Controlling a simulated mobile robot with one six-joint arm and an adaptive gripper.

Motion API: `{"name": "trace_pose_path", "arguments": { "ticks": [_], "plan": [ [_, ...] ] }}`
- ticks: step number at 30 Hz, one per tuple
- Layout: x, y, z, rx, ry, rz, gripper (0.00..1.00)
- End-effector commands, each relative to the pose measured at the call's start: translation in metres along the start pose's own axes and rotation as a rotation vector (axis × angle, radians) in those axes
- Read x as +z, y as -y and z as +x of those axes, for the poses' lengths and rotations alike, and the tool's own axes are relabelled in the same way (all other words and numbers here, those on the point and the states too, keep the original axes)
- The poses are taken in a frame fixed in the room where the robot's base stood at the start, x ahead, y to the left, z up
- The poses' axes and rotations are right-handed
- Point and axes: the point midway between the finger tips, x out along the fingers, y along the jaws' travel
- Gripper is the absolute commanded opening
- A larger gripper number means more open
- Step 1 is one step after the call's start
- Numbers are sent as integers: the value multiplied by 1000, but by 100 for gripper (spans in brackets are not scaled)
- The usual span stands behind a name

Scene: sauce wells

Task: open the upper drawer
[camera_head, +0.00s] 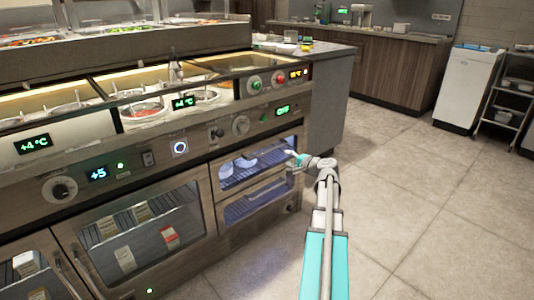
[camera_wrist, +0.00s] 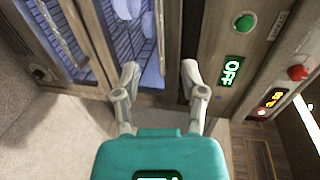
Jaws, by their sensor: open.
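The upper drawer (camera_head: 232,175) has a glazed metal front with a blue-lit rack and pale bowls behind it. It looks shut, flush with the counter front. In the wrist view the upper drawer (camera_wrist: 113,30) appears turned on its side, with a slim bar (camera_wrist: 161,28), seemingly its handle, running down towards the gap between my fingers. My gripper (camera_head: 295,160) is at the right end of this drawer. In the wrist view my gripper (camera_wrist: 159,72) is open and empty, its fingers apart on either side of the bar's line. I cannot tell whether they touch it.
The lower drawer (camera_head: 255,202) sits directly below and looks shut. Above are a green OFF display (camera_head: 283,110), a green button (camera_head: 255,113) and a red button (camera_head: 280,79). A glass door (camera_head: 140,235) is to the left. The tiled floor (camera_head: 420,200) to the right is clear.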

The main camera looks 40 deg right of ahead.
Motion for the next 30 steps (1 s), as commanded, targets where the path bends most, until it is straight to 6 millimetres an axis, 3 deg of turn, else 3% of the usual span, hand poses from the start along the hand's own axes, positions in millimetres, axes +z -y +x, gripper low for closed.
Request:
{"name": "trace_pose_path", "arguments": {
  "ticks": [8, 30],
  "plan": [
    [-1, -1, 22, 0, 1, 0, 54],
    [-1, -1, 125, 1, 1, 0, 54]
  ]
}}
